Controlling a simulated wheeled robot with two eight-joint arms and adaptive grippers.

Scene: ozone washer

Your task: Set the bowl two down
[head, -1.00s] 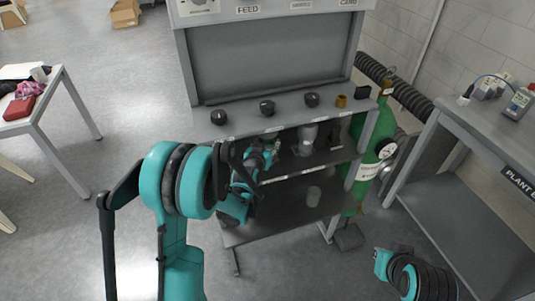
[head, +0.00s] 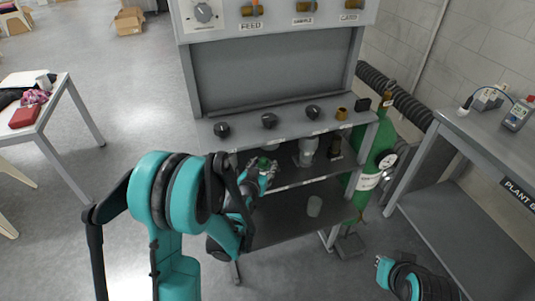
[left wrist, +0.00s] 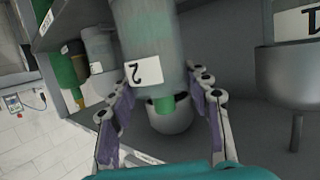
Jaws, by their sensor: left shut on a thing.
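Bowl two is a greyish cylinder with a green lower end and a white label reading 2 (left wrist: 155,45). In the left wrist view it sits between the two fingers of my left gripper (left wrist: 163,108), which is shut on it. In the head view my left gripper (head: 262,168) reaches into the upper shelf opening of the grey washer stand, with a green part showing at its fingers.
A bowl labelled 1 (left wrist: 283,75) hangs nearby. A green gas cylinder (head: 367,180) and bench (head: 440,215) stand right.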

